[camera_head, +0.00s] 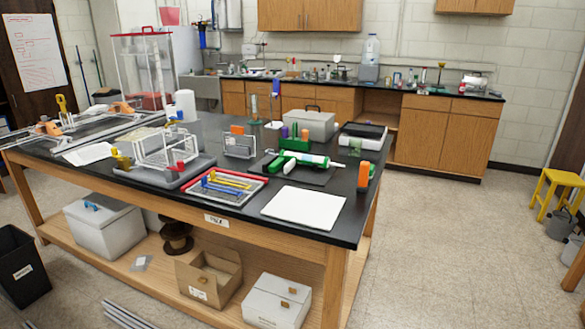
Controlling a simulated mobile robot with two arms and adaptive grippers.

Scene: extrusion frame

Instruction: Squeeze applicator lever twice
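A green and white applicator (303,158) lies on its side on a dark mat (313,177) on the black-topped workbench (345,233). Its narrow white tip points to the right. A short white and green part, possibly its lever, sticks out below the barrel at its left end; it is too small to tell how far it is pressed. Neither of my grippers is in view, and nothing touches the applicator.
A white sheet (303,208) lies at the bench's front right, beside a red-rimmed tray of tools (209,204). A wire frame (167,150) and grey case (306,125) also stand there.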

